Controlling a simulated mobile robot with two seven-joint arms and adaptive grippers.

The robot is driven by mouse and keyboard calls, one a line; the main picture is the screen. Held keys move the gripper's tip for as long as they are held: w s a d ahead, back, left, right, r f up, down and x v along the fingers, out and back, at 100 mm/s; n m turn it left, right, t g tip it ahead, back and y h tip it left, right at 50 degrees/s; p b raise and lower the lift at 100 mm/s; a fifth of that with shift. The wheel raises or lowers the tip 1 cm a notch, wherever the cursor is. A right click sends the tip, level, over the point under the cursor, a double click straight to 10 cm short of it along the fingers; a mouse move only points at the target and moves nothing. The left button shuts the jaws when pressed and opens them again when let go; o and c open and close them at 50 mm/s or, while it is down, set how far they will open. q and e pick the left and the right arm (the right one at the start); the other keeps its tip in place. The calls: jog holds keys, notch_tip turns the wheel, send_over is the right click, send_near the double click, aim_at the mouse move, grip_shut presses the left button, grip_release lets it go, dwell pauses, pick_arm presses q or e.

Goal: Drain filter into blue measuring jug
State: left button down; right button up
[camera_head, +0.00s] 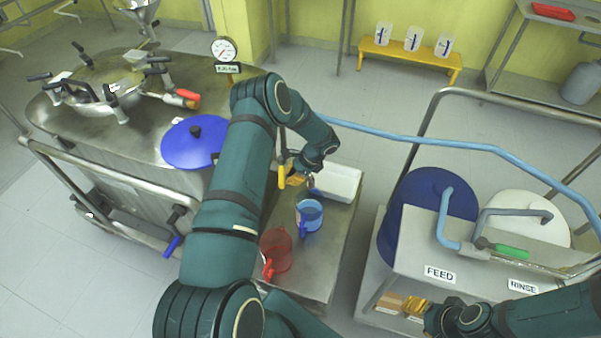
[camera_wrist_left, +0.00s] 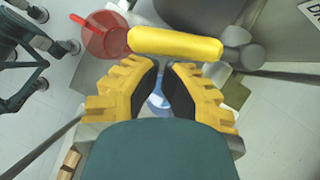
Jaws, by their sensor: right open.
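The blue measuring jug (camera_head: 309,218) stands on a low metal table, with a translucent red jug (camera_head: 275,252) in front of it. A yellow handle (camera_head: 282,176) hangs at the vessel side, behind the blue jug. My left gripper (camera_head: 300,184) is beside this handle. In the left wrist view the yellow handle (camera_wrist_left: 175,43) lies crosswise just beyond the fingertips of my left gripper (camera_wrist_left: 166,68), which are apart with nothing between them. The blue jug is mostly hidden there; the red jug (camera_wrist_left: 104,38) shows. My right gripper (camera_head: 424,305) is open beside the feed cart.
A white tray (camera_head: 340,184) lies behind the blue jug. The metal vessel cart with a blue lid (camera_head: 193,143) stands at left. The feed cart with a blue drum (camera_head: 425,195) and a hose (camera_head: 420,139) is at right. Several jugs stand on a yellow bench (camera_head: 408,54).

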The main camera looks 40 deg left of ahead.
aim_at(280, 180)
pick_arm(q)
jog(key=shift+s+a+f, duration=0.1)
jog(key=shift+a, duration=0.05)
jog(key=s+m, duration=0.1)
jog(key=s+a+m+t+y, duration=0.1)
jog(key=shift+a+m, duration=0.25)
jog(key=shift+m, duration=0.15)
jog(key=shift+s+a+m+t+b, duration=0.3)
jog(key=shift+s+a+m+t, duration=0.3)
jog(key=shift+m, duration=0.4)
jog(key=shift+w, duration=0.1)
pick_arm(e)
jog(key=shift+f, duration=0.35)
jog(key=shift+w, duration=0.1)
pick_arm(q)
jog(key=w+d+f+p+v, duration=0.1)
jog(key=p+v, duration=0.1)
jog(key=v, duration=1.1)
jog(key=shift+d, duration=0.5)
pick_arm(e)
jog(key=shift+w+v, duration=0.25)
jog(key=shift+v, duration=0.9)
